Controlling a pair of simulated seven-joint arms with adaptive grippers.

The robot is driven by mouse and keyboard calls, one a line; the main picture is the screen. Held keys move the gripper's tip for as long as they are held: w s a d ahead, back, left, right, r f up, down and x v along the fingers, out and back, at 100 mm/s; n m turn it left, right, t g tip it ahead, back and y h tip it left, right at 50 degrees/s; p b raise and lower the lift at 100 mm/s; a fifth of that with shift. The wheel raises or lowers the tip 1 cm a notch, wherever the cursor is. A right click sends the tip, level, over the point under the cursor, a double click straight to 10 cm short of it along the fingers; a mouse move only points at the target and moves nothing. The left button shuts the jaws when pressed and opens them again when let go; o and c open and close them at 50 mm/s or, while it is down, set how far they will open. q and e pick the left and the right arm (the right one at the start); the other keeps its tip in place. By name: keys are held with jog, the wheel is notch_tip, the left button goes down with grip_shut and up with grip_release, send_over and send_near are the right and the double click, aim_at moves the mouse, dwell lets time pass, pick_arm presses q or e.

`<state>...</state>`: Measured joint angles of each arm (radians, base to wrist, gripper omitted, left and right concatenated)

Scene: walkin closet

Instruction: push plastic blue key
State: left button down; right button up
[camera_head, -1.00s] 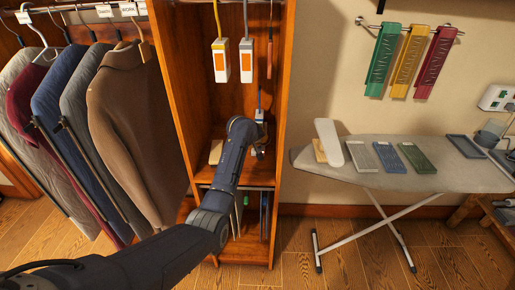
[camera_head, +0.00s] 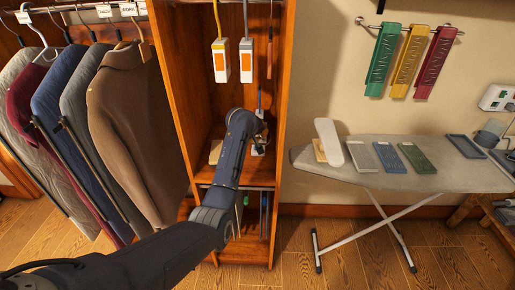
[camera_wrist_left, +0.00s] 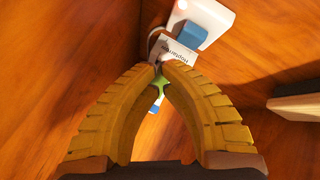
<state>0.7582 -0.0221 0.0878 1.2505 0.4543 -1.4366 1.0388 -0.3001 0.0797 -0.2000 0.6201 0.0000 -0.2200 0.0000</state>
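In the left wrist view, a blue key (camera_wrist_left: 190,36) sits on a white box (camera_wrist_left: 207,14) against the wooden wall, just beyond my fingertips. A white tag with dark print (camera_wrist_left: 181,50) hangs below it, close to the tips. My left gripper (camera_wrist_left: 161,68) has its yellow fingers curved together, with the tips meeting or nearly meeting. They appear apart from the blue key. A small green piece shows between the fingers. In the head view my left gripper (camera_head: 262,137) is inside the wooden cabinet, partly hidden by my arm. My right gripper is not in view.
The wooden cabinet (camera_head: 287,95) has side walls close around my left arm. Two white boxes with orange labels (camera_head: 233,62) hang above. Clothes (camera_head: 125,125) hang at left. An ironing board (camera_head: 450,178) with several flat pieces stands at right.

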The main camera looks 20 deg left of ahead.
pick_arm(q)
jog(key=shift+r, duration=2.25)
